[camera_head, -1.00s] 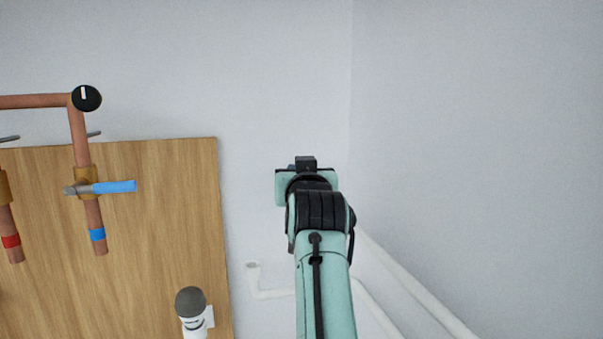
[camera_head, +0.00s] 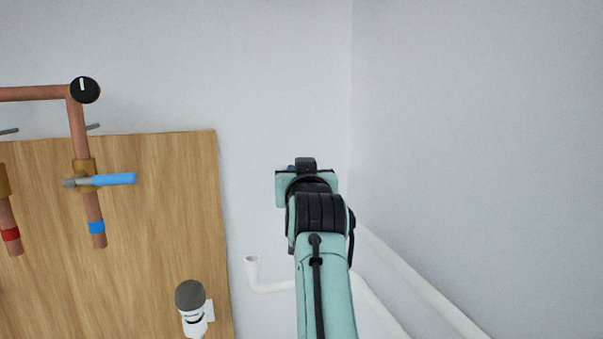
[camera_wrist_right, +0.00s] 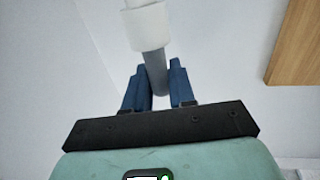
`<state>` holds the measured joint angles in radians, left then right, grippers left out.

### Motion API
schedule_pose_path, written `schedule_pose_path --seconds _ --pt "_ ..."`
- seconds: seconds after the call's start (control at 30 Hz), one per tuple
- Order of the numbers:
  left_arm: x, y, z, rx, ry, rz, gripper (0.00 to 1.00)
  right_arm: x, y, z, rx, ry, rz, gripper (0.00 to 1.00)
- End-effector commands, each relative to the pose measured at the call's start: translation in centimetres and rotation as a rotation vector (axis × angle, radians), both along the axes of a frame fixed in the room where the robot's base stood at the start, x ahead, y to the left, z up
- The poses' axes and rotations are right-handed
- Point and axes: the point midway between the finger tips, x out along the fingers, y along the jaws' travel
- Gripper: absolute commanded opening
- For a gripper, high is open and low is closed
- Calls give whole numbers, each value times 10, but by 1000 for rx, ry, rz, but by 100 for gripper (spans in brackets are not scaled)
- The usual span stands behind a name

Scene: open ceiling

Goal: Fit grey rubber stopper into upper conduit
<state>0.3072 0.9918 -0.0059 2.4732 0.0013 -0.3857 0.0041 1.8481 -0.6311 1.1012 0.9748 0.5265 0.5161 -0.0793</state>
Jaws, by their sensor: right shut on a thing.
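The grey rubber stopper (camera_wrist_right: 155,76) shows in the right wrist view as a grey cylinder between the two blue fingers of my right gripper (camera_wrist_right: 157,68), which is shut on it. A white conduit end with a wider collar (camera_wrist_right: 149,27) is just beyond the stopper. The stopper's far end meets the collar's edge in the picture; I cannot tell whether it is inside. In the head view my right arm hides the stopper and that conduit end. My left gripper is not in view.
In the head view another white pipe (camera_head: 268,287) bends up to an open end left of my arm. A wooden board (camera_head: 165,225) carries copper pipes (camera_head: 78,130), a blue-handled valve (camera_head: 112,180) and a grey-topped white device (camera_head: 190,300). White pipes run along the right wall.

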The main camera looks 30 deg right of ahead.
Motion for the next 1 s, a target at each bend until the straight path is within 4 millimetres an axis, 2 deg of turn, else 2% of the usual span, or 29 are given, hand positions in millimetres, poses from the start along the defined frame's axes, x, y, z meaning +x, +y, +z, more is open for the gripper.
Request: schedule_pose_path --seconds 0.73,0.77,0.8,0.83,1.0 --pt "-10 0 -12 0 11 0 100 0 0 -20 0 0 0 0" --pt "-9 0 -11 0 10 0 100 0 0 -19 0 0 0 34" --pt "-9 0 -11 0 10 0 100 0 0 -18 0 0 0 47" --pt "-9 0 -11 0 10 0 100 0 0 -18 0 0 0 54" --pt "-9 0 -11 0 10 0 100 0 0 -18 0 0 0 54"
